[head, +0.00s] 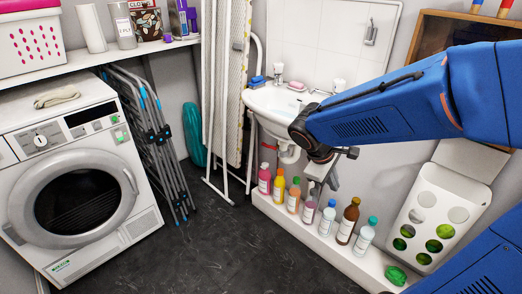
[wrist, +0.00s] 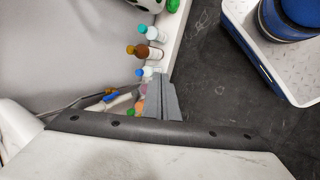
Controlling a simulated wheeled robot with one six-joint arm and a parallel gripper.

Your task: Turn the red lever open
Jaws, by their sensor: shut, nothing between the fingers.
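A small thin red piece, which looks like the red lever (head: 269,146), shows under the left side of the sink, beside the wall. It is too small to tell how it is turned. My gripper (head: 329,180) is below the sink to the right of it, apart from it, above the row of bottles. In the wrist view my gripper's grey fingers (wrist: 166,98) are together and hold nothing. I cannot make out the lever for certain in the wrist view.
The white sink (head: 275,105) and its drain pipe (head: 289,152) are close to my arm. Several bottles, including a brown one (head: 348,221), stand on a low white ledge (head: 310,235). A folded drying rack (head: 155,135) and dryer (head: 80,190) are left. Dark floor (head: 200,250) is clear.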

